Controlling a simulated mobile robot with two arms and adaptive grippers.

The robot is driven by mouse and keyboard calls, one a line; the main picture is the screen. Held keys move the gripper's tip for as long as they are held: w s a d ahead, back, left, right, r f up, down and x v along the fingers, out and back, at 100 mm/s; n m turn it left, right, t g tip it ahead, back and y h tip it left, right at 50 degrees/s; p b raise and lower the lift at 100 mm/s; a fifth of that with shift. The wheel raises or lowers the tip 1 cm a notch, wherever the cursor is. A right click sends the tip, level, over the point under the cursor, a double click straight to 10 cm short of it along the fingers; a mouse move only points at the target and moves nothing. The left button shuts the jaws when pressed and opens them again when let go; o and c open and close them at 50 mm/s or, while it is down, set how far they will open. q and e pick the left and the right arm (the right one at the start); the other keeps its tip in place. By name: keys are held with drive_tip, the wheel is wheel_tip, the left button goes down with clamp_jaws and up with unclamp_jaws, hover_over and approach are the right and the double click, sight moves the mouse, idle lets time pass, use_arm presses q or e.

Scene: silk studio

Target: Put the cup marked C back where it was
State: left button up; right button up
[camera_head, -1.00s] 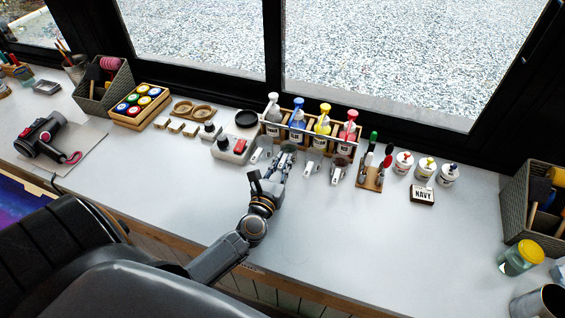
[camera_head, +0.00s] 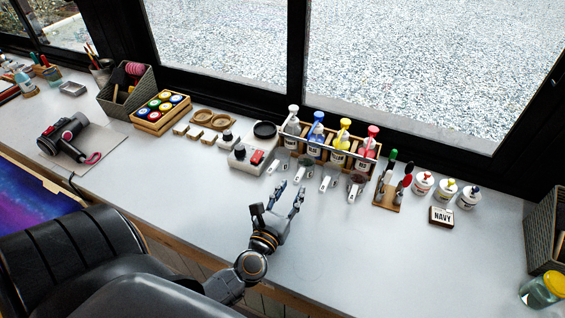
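Several small clear cups with handles stand in a row on the white table in front of the bottle rack: a leftmost cup (camera_head: 278,165), a second cup (camera_head: 305,167), a third cup (camera_head: 329,177) and a rightmost cup (camera_head: 357,185) with dark contents. Their marks are too small to read, so I cannot tell which is C. My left gripper (camera_head: 278,202) is open and empty, its fingers apart, just in front of the second cup and not visibly touching it. My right gripper is not in view.
The wooden rack (camera_head: 374,163) with several pump bottles stands behind the cups. A pen stand (camera_head: 387,200), white pots (camera_head: 446,190) and a NAVY block (camera_head: 441,216) are to the right. A grey device (camera_head: 244,158) is at left.

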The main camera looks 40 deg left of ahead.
use_arm(q)
drive_tip(key=b+v, duration=0.1)
drive_tip(key=v, duration=0.3)
drive_tip(key=shift+s+f, duration=0.15)
drive_tip(key=shift+s, duration=0.1)
drive_tip(key=shift+s+d, duration=0.15)
drive_tip(key=shift+s, duration=0.35)
